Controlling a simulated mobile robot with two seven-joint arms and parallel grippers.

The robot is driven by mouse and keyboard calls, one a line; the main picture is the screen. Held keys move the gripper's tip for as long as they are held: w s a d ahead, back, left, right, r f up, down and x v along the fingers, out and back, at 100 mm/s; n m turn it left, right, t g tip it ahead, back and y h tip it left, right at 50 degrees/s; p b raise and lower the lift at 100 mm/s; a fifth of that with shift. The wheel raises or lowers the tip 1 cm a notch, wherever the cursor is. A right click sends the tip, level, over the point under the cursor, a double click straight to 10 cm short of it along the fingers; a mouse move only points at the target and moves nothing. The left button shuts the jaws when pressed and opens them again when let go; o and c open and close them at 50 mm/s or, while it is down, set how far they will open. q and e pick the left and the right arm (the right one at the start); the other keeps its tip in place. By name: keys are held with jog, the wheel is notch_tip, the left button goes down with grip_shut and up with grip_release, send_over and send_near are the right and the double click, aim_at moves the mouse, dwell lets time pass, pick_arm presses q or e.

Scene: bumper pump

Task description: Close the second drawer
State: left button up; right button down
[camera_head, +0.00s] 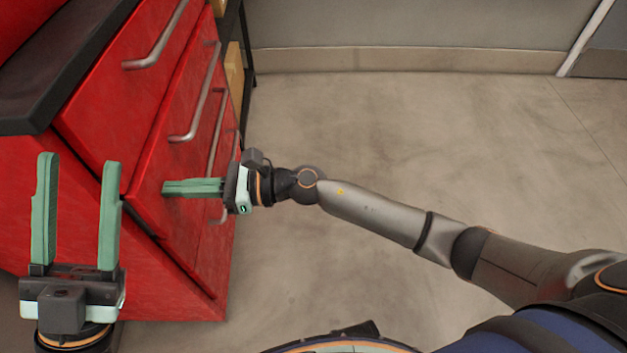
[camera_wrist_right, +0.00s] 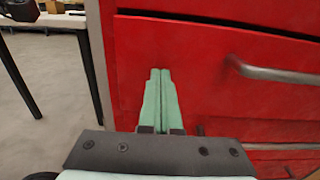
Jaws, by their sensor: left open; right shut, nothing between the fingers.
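The red drawer cabinet (camera_head: 60,215) stands at the left of the head view. The second drawer (camera_head: 180,155) has a silver bar handle and lies below the top drawer (camera_head: 110,110); how far it stands out is hard to tell. In the right wrist view the second drawer's red front (camera_wrist_right: 205,75) fills the middle, its handle to the right. My right gripper (camera_head: 165,188) is shut and empty, its fingertips (camera_wrist_right: 160,72) at the drawer front's lower left part; contact cannot be told. My left gripper (camera_head: 79,160) is open and empty in front of the cabinet's side.
The cabinet's black top (camera_head: 50,70) overhangs at the upper left. A dark-legged shelf or table (camera_head: 240,50) stands beyond the cabinet. Grey floor (camera_head: 400,130) to the right is clear.

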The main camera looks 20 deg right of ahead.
pick_arm(q)
jog(key=shift+s+d, duration=0.1)
jog(key=shift+d, duration=0.1)
pick_arm(e)
jog(key=shift+x, duration=0.8)
jog(key=shift+r, duration=0.1)
pick_arm(q)
jog(key=shift+f, duration=0.1)
